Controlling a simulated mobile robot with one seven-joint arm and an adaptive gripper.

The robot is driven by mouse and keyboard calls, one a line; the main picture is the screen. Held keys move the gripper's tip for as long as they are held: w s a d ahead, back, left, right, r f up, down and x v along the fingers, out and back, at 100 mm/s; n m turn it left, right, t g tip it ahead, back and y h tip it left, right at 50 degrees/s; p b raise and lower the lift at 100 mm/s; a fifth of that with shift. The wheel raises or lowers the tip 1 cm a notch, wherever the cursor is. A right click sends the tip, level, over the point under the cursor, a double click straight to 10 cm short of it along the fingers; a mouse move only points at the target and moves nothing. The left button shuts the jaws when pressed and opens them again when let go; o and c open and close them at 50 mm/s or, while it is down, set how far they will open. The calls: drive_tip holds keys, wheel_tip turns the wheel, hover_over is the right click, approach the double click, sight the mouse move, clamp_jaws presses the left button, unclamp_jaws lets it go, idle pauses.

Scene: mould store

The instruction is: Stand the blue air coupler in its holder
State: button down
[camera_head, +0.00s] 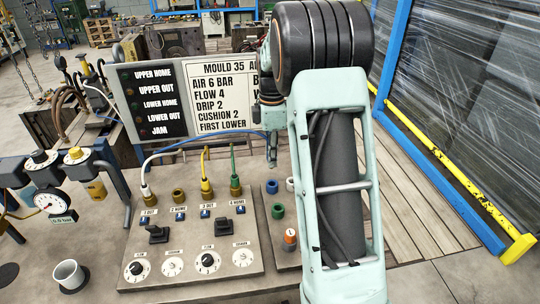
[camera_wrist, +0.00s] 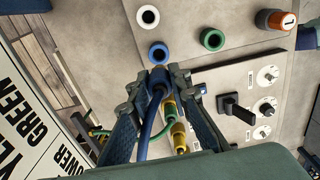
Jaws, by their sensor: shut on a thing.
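My gripper (camera_wrist: 158,80) is shut on the blue air coupler (camera_wrist: 157,88) in the wrist view, with its blue hose trailing toward the camera. The blue-rimmed holder (camera_wrist: 158,52) lies just beyond the fingertips, with its dark hole uncovered. In the head view my gripper (camera_head: 272,158) hangs above the blue holder (camera_head: 272,187), apart from it. The coupler is mostly hidden there by the fingers and arm.
A white holder (camera_head: 290,184) and a green holder (camera_head: 277,211) flank the blue one. An orange-topped knob (camera_head: 290,237) stands nearer. On the left panel (camera_head: 190,240), white, yellow and green couplers stand in sockets beside an empty brass socket (camera_head: 179,196). A sign (camera_head: 225,97) stands behind.

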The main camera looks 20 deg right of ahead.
drive_tip(key=shift+d+f, duration=0.15)
wheel_tip(320, 180, down, 4)
drive_tip(key=b, duration=0.3)
drive_tip(key=shift+f+b, duration=0.55)
drive_tip(key=shift+f, duration=0.25)
drive_tip(key=shift+f+b, duration=0.4)
drive_tip(key=shift+f, duration=0.8)
idle(1.4)
drive_tip(key=c, duration=1.7)
unclamp_jaws()
drive_tip(key=o, duration=0.4)
